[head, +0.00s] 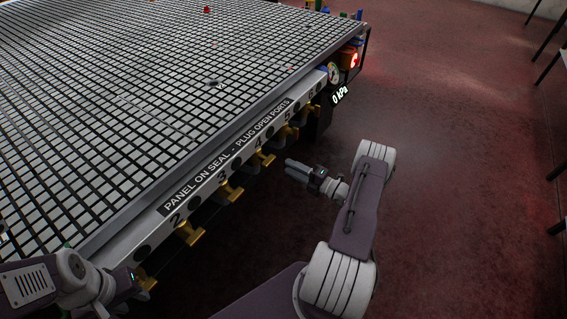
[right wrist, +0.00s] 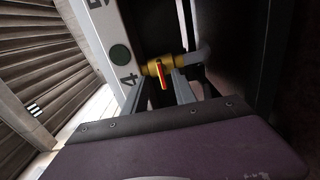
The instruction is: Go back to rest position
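My right gripper (head: 289,164) points left toward the table's front side, just short of the brass valve (head: 264,158) by number 4. In the right wrist view its two grey fingers (right wrist: 174,88) stand apart, with the yellow valve and its orange-red handle (right wrist: 163,76) showing at the gap between them. I see nothing held. My left gripper (head: 130,282) is at the lower left, close to the first brass valve (head: 146,281). Its fingers are small and dark there, so I cannot tell their state or whether they touch the valve.
The grid table (head: 150,90) fills the left and top. Its front panel (head: 225,150) carries a row of protruding valves. A gauge (head: 334,73) and a lit "0 kPa" display (head: 342,94) are at its right corner.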

